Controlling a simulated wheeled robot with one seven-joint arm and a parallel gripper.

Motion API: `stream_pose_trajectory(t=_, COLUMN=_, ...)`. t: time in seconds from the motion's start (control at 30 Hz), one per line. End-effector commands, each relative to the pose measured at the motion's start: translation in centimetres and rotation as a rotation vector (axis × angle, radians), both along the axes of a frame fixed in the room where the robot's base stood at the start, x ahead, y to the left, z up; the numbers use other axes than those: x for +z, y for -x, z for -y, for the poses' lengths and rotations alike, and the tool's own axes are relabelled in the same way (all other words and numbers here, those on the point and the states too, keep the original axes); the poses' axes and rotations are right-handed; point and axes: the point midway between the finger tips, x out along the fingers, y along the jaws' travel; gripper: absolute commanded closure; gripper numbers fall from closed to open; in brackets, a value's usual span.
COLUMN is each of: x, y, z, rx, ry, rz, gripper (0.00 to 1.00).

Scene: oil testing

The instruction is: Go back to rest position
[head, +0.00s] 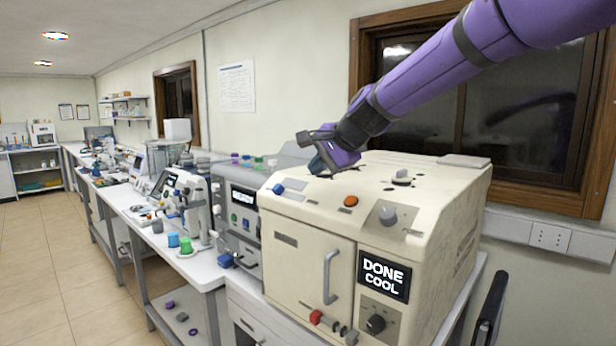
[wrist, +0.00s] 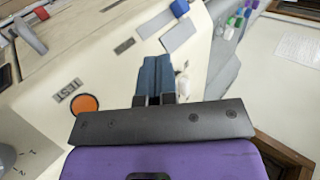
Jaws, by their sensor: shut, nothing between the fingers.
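My gripper (head: 320,162) is at the end of my purple arm, over the top of the cream machine (head: 298,258) in the head view. In the wrist view, my gripper (wrist: 153,78) shows its blue fingers together, with nothing between them. The machine's display (head: 383,274) reads "DONE COOL". An orange button (head: 351,201) sits on its sloped panel, and the same button shows in the wrist view (wrist: 84,103) to the left of the fingers. Whether the fingers touch the machine's top is hard to tell.
A grey machine (head: 238,205) stands left of the cream one. A white bench (head: 130,205) with several instruments runs along the wall. A dark window (head: 520,115) lies behind my arm. The tiled floor (head: 35,260) at left is clear.

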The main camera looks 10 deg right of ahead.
Motion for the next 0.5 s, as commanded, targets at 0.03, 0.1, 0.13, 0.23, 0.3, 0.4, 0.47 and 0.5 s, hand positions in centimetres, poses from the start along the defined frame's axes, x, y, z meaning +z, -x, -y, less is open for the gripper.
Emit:
stream_pose_trajectory(t=0.03, x=0.3, y=0.3, z=0.2, rx=-0.001, ry=0.000, rz=0.001, gripper=1.00)
stream_pose_trajectory(t=0.1, x=0.6, y=0.6, z=0.4, rx=0.000, ry=0.001, rz=0.002, gripper=1.00)
stream_pose_trajectory(t=0.13, x=0.7, y=0.7, z=0.5, rx=0.001, ry=0.002, rz=0.002, gripper=1.00)
stream_pose_trajectory(t=0.23, x=1.0, y=1.8, z=0.9, rx=0.018, ry=0.025, rz=0.006, gripper=1.00)
stream_pose_trajectory(t=0.3, x=1.3, y=3.4, z=1.5, rx=0.047, ry=0.065, rz=0.018, gripper=1.00)
stream_pose_trajectory(t=0.4, x=1.5, y=6.7, z=2.8, rx=0.110, ry=0.149, rz=0.036, gripper=1.00)
stream_pose_trajectory(t=0.47, x=1.5, y=9.2, z=3.6, rx=0.157, ry=0.212, rz=0.048, gripper=1.00)
stream_pose_trajectory(t=0.5, x=1.5, y=10.8, z=4.2, rx=0.187, ry=0.255, rz=0.055, gripper=1.00)
